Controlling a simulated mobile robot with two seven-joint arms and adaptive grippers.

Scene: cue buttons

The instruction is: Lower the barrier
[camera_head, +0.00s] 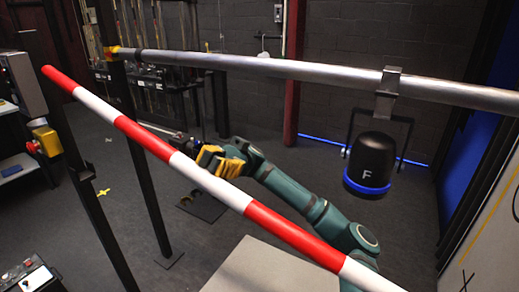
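The barrier is a red and white striped pole (128,127) that slants from the upper left down to the lower right across the view. Its upper left end is raised near a dark upright post.
A grey metal rail (290,69) crosses above, with a black lamp marked F (370,160) hanging from it at the right. Dark posts stand at the left, near a yellow box (47,140). A pale flat surface (262,268) lies below. Dark floor lies open behind the arm.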

